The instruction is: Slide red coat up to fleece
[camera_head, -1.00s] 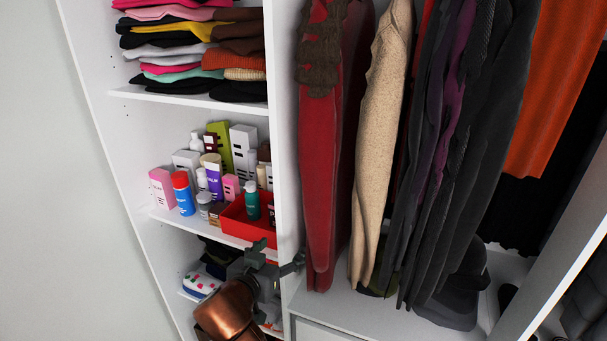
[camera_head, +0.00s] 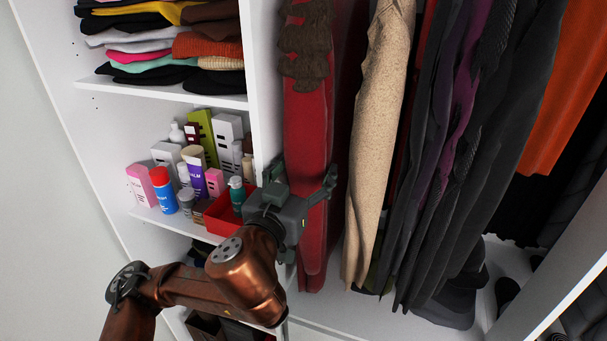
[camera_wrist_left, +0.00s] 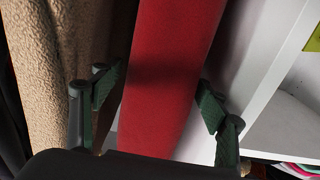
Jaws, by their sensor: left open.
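The red coat (camera_head: 308,130) with a brown furry collar hangs at the left end of the wardrobe's hanging section, beside the divider. The beige fleece (camera_head: 380,135) hangs to its right, with a dark gap between them. My left gripper (camera_head: 303,182) is open in front of the coat's lower half, one finger on each side of it. In the left wrist view the red coat (camera_wrist_left: 170,60) runs between the two open fingers (camera_wrist_left: 157,95), and the fleece (camera_wrist_left: 65,60) is beyond the left finger. Contact with the coat cannot be told. My right gripper is not in view.
Left of the divider (camera_head: 264,80), shelves hold folded clothes (camera_head: 150,40) and several bottles and boxes (camera_head: 190,165). Dark garments (camera_head: 450,150) hang close to the right of the fleece, then an orange one (camera_head: 565,100). Shoes and a dark bag stand below.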

